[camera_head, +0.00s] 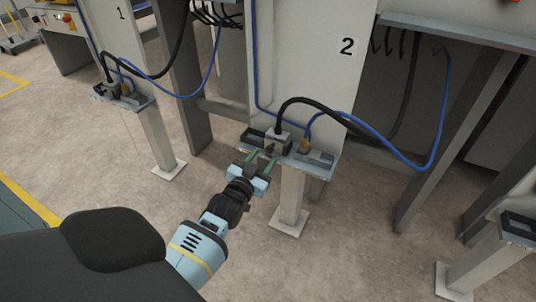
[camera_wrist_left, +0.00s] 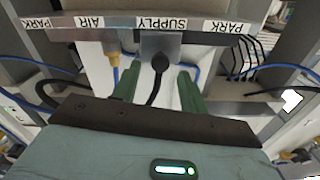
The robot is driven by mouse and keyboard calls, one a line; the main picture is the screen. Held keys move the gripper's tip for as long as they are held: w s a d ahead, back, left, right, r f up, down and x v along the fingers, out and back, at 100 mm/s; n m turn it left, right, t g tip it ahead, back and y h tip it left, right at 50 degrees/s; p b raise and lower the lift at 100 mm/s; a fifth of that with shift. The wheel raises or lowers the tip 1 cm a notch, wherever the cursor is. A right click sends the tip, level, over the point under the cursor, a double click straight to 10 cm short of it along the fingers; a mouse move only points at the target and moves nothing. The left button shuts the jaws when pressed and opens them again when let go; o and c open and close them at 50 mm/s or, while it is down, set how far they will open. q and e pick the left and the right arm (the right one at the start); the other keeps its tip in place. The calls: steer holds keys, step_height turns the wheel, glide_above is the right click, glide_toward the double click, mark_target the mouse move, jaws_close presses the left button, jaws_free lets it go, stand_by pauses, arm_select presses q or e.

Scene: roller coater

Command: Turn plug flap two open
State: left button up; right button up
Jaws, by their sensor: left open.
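Station two's panel (camera_head: 345,46) carries the number 2. Below it, a grey plug housing (camera_head: 278,142) with a thick black cable sits on a small shelf (camera_head: 318,165). My left gripper (camera_head: 259,160) is open, its two green fingers pointing at the front of the housing. In the left wrist view, a dark round plug end (camera_wrist_left: 160,62) shows between the green fingers of my left gripper (camera_wrist_left: 158,80), under the SUPPLY label (camera_wrist_left: 162,24). No contact is clear. I cannot make out the flap or how far it is turned. My right gripper is out of view.
A brass air fitting (camera_head: 304,145) with a blue hose stands right beside the housing. Looping cables hang to the right. Station one's similar shelf (camera_head: 124,98) is at left. Posts (camera_head: 291,195) stand below the shelves; the floor in front is clear.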

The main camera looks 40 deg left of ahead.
mark_target(269, 151)
arm_select(q)
steer(key=shift+b+x, duration=0.4)
steer(key=shift+x, duration=1.25)
